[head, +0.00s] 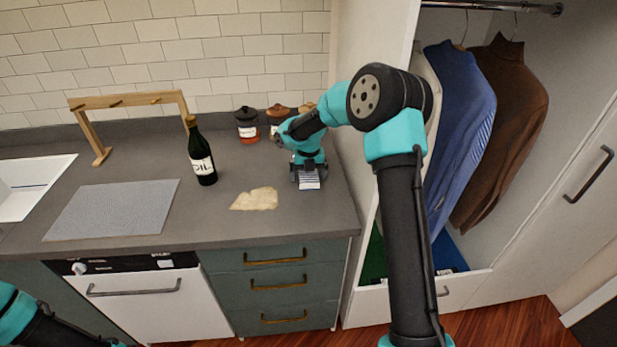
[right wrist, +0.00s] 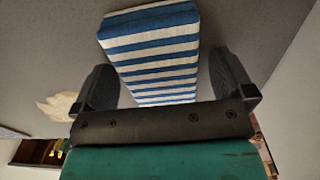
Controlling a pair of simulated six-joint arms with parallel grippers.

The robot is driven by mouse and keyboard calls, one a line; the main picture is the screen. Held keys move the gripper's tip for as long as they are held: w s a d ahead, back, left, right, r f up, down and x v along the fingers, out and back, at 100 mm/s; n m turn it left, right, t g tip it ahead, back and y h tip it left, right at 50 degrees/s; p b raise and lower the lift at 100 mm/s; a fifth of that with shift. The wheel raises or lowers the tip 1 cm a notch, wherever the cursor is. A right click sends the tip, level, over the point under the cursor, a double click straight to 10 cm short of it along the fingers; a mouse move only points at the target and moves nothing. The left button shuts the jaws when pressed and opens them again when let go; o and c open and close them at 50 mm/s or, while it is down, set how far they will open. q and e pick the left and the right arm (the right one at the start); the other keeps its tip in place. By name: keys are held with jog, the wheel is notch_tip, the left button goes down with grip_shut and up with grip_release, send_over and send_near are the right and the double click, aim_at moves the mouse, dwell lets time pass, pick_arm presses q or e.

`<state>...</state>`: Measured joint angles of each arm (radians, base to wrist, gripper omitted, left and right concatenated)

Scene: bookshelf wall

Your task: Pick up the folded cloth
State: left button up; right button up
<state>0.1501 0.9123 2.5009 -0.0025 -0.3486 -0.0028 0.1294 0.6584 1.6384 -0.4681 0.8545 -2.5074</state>
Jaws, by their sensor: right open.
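The folded cloth (right wrist: 150,50) is a thick blue-and-white striped block on the grey counter in the right wrist view. In the head view a small part of the cloth (head: 309,183) shows below my right gripper (head: 308,178), which hides the rest. My right gripper is open, and in the wrist view its fingers (right wrist: 165,85) stand on either side of the cloth's near end. I cannot tell whether they touch it. At the lower left of the head view only parts of my left arm show; its jaws are out of frame.
A crumpled cream cloth (head: 255,199) lies left of my right gripper, with a dark oil bottle (head: 202,160) beyond it. Jars (head: 247,125) stand at the back. A grey mat (head: 112,209) and wooden rack (head: 130,100) are further left. A tall white wardrobe panel (head: 360,40) borders the counter's right.

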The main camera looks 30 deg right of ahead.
jog(key=c, duration=1)
jog(key=shift+r, duration=0.1)
jog(key=shift+r, duration=1.7)
jog(key=s+a, duration=0.2)
jog(key=s, duration=0.2)
jog(key=s+a+r, duration=0.1)
jog(key=s+a, duration=0.2)
jog(key=s, duration=0.2)
jog(key=s+a, duration=0.3)
jog(key=s, duration=0.1)
jog(key=shift+s+a+r, duration=0.2)
jog(key=shift+s, duration=0.15)
